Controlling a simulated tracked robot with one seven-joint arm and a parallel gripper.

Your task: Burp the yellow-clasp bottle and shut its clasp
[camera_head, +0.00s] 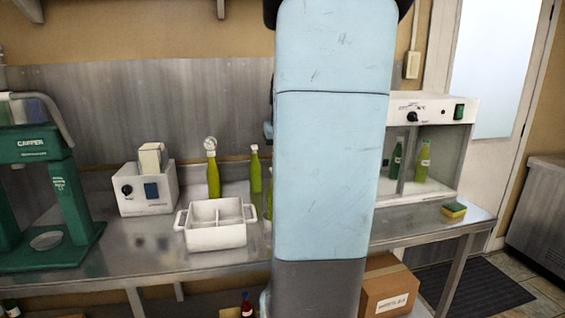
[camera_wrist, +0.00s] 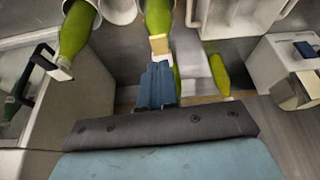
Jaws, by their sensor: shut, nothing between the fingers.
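My gripper (camera_wrist: 157,68) shows in the wrist view as two blue fingers, shut and empty. Its tips are close to the pale tan top of a green bottle (camera_wrist: 157,17); I cannot tell if they touch. Another green bottle (camera_wrist: 77,30) with a white top is to the left, and a further green bottle (camera_wrist: 218,74) is at the right. In the head view a green bottle (camera_head: 213,178) and a second one (camera_head: 255,172) stand on the bench behind the white crate. A third is partly hidden by my arm. No yellow clasp can be made out.
A white divided crate (camera_head: 216,236) stands at the bench front. A white box with a knob (camera_head: 132,203) and a green press (camera_head: 30,150) are left. A white cabinet (camera_head: 440,108) with green bottles inside and a sponge (camera_head: 454,209) are right. My arm blocks the middle.

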